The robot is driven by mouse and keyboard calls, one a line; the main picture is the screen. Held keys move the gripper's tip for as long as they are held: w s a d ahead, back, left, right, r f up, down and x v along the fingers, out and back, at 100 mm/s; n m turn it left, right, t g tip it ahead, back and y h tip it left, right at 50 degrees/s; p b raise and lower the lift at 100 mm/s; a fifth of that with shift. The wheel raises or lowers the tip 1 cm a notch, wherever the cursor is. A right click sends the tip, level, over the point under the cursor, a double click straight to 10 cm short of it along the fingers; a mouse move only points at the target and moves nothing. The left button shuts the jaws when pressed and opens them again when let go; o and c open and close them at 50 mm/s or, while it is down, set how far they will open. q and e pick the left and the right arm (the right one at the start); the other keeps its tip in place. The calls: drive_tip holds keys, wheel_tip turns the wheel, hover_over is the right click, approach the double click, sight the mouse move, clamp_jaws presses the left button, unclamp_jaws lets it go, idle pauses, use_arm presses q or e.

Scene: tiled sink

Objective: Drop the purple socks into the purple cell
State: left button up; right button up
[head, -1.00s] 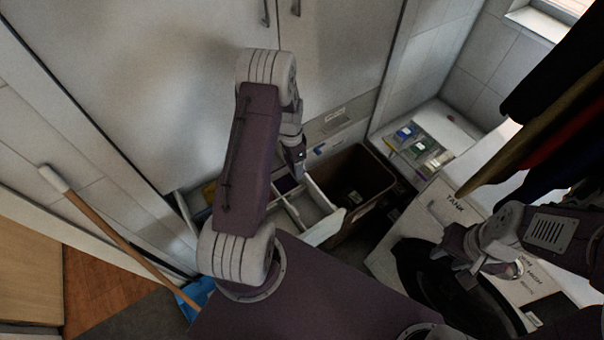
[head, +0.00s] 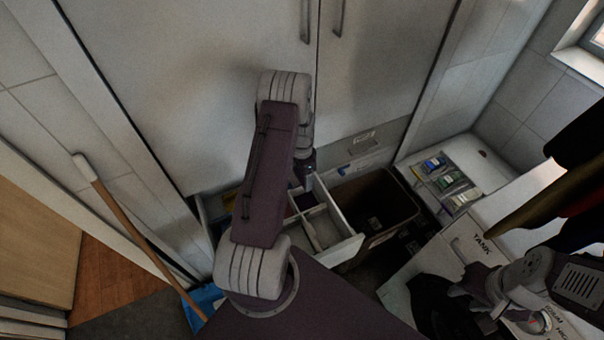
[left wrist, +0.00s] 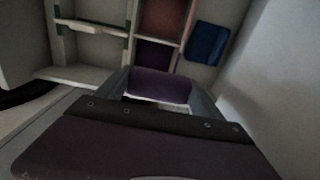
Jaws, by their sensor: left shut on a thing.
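The purple socks (left wrist: 160,86) are a folded bundle between the two fingers of my left gripper (left wrist: 163,93) in the left wrist view. The gripper is shut on them. The purple cell (left wrist: 156,56) is a dark purple-floored compartment just beyond the socks, and the socks cover its near part. In the head view my left gripper (head: 304,172) hangs over the divided drawer (head: 340,249), and my arm hides part of it. My right gripper (head: 472,292) is at the lower right, away from the drawer; its jaw opening is unclear.
A reddish cell (left wrist: 163,17) adjoins the purple one, and a blue item (left wrist: 207,43) lies in the cell beside it. Pale dividers separate the cells. A brown bin (head: 390,205) stands right of the drawer. A broom (head: 125,215) leans at the left.

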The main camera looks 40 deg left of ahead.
use_arm(q)
drive_tip(key=o, duration=1.4)
wheel_tip(320, 180, up, 9)
drive_tip(key=shift+b, duration=0.3)
